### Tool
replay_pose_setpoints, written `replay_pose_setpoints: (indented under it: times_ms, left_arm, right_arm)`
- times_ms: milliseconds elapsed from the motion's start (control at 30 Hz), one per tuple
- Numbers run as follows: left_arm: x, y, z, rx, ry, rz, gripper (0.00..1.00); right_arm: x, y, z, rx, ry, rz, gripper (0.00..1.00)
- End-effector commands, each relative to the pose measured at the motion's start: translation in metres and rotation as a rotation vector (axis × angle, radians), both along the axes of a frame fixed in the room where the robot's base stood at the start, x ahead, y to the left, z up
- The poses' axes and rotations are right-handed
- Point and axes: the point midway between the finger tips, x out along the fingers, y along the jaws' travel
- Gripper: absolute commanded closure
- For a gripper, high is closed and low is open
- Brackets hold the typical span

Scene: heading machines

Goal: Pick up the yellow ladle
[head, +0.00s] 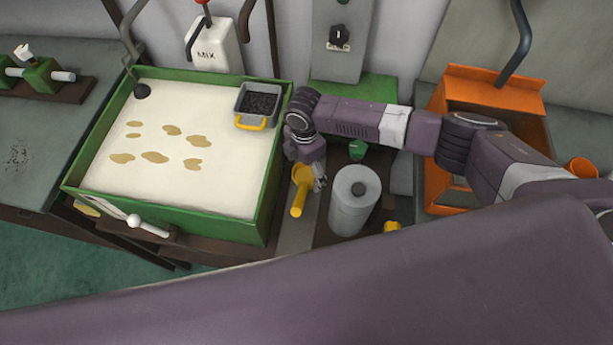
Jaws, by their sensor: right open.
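The yellow ladle (299,192) is on the narrow strip between the green-framed tray and the grey canister, its round end nearer my right wrist and its handle pointing toward the bottom of the view. My right arm comes in from the right, and its gripper (318,178) points down just right of the ladle's upper part. The gripper is open and small in view. I cannot tell whether a finger touches the ladle. My left gripper is not in view.
The green-framed tray (268,205) with a cream surface is at left, a grey bin (258,103) with a yellow handle at its corner. A grey canister (354,200) stands close right of my right gripper. An orange machine (440,185) and cup (582,167) are farther right.

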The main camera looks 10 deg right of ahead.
Motion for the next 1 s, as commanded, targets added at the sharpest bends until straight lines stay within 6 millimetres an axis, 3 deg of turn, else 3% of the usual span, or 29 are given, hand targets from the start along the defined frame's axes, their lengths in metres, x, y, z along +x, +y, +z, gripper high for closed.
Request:
replay_pose_setpoints:
  times_ms: [200, 500, 933, 1000]
  left_arm:
    - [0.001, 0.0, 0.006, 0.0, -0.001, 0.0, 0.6]
    - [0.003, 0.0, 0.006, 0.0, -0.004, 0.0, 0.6]
    - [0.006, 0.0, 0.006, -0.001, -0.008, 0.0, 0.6]
    - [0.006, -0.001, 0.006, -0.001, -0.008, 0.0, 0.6]
  right_arm:
    - [0.0, -0.001, -0.024, 0.0, 0.002, -0.001, 0.19]
    - [0.001, -0.002, -0.029, 0.001, 0.0, -0.001, 0.19]
    - [0.001, -0.002, -0.028, 0.001, 0.0, -0.001, 0.65]
    - [0.001, -0.001, -0.028, 0.001, 0.0, -0.001, 0.65]
